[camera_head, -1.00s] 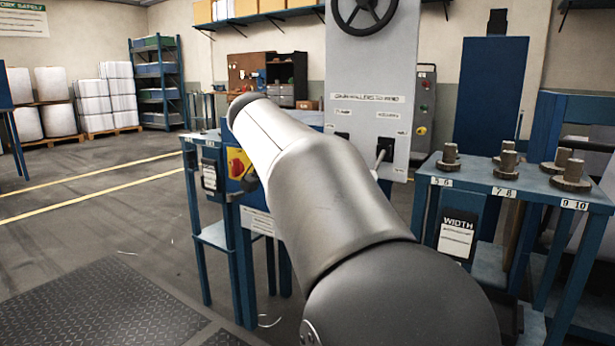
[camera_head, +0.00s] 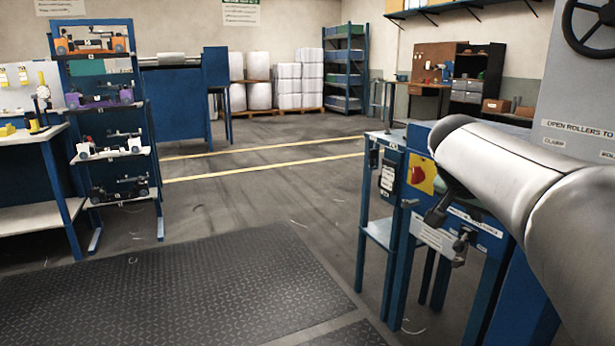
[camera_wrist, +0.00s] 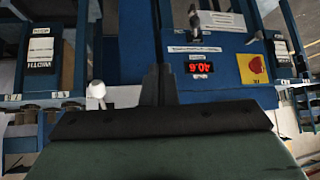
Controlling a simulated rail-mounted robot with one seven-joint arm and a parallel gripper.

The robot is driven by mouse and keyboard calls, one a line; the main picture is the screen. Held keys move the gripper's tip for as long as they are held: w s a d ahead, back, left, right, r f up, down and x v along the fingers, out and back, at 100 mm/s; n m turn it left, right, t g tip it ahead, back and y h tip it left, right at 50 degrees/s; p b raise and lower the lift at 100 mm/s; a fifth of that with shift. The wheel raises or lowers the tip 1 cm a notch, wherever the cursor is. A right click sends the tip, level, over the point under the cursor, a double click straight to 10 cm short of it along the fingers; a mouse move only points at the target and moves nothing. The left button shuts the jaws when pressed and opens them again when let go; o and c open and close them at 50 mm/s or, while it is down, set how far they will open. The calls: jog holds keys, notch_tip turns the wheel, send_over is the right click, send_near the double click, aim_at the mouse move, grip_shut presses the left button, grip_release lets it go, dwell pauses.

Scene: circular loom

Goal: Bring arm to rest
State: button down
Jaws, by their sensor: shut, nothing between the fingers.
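My gripper (camera_wrist: 157,72) shows in the wrist view as two dark fingers held together, with nothing between them. It points toward a blue machine panel (camera_wrist: 225,68), which appears upside down. The panel has a red digital display (camera_wrist: 200,68) and a red knob on a yellow plate (camera_wrist: 256,66). I cannot tell whether the fingers touch anything. In the head view my grey arm reaches in from the right, over the blue machine stand (camera_head: 398,240). The red knob (camera_head: 417,175) shows there too. My gripper cannot be made out clearly in this view.
A grey panel with a black handwheel (camera_head: 590,28) stands at the right. A blue rack (camera_head: 150,165) with several coloured tools and a workbench (camera_head: 30,135) stand at the left. Dark floor mats (camera_head: 200,290) lie in front. The middle floor (camera_head: 290,190) is clear.

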jog(key=s+a+r+n+g+y+p, duration=0.1)
jog(key=s+a+n+g+y+p, duration=0.1)
jog(key=s+a+n+p, duration=0.3)
jog(key=s+a+r+n+g+y+p, duration=0.1)
jog(key=s+a+n+g+y+p, duration=0.2)
jog(key=s+a+p, duration=1)
jog(key=s+n+y+p, duration=0.1)
jog(key=s+n+p, duration=0.2)
jog(key=s+p, duration=0.2)
jog(key=shift+s+a+r+y+p, duration=0.3)
jog(key=shift+a+r+y+p, duration=0.1)
jog(key=shift+p, duration=1.3)
